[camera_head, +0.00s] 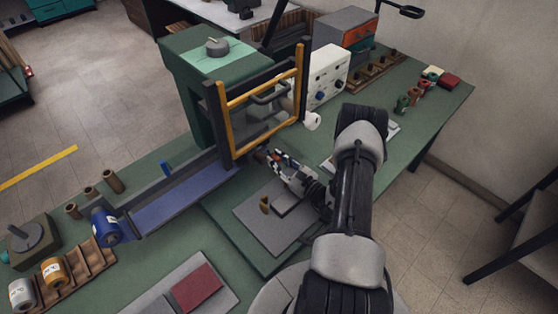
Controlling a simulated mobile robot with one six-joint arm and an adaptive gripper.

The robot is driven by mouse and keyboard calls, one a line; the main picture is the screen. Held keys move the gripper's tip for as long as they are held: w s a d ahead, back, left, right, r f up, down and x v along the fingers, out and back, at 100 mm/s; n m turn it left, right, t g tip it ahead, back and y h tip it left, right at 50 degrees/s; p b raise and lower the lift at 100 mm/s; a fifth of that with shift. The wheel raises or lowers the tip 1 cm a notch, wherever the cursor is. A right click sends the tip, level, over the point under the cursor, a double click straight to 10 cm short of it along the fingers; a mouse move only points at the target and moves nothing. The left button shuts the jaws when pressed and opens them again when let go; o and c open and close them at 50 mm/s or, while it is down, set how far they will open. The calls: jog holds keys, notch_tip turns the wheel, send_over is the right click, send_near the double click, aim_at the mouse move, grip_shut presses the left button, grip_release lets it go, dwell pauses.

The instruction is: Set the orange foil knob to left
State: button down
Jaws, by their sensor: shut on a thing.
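My gripper (272,159) is low over the table in front of the yellow-framed press, pointing to the upper left. Its fingers are closed around a small reddish-brown thing (260,157) at the foot of the frame. It is too small and partly covered to tell whether this is the orange foil knob or which way it is set. A small brass-brown upright piece (265,205) stands on the grey plate (258,226), below and apart from the fingers.
The press's yellow frame (228,128) rises close behind my gripper. A blue strip (180,195) runs to the left. A white box with knobs (327,72) stands behind. Rolls sit in a wooden rack (86,268) at lower left. A red-covered board (196,287) lies in front.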

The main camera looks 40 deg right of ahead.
jog(key=c, duration=1.4)
grip_release()
jog(key=shift+o, duration=0.2)
jog(key=s, duration=0.7)
jog(key=s+d, duration=0.1)
jog(key=s, duration=0.3)
jog(key=shift+s, duration=0.5)
jog(key=shift+c, duration=0.6)
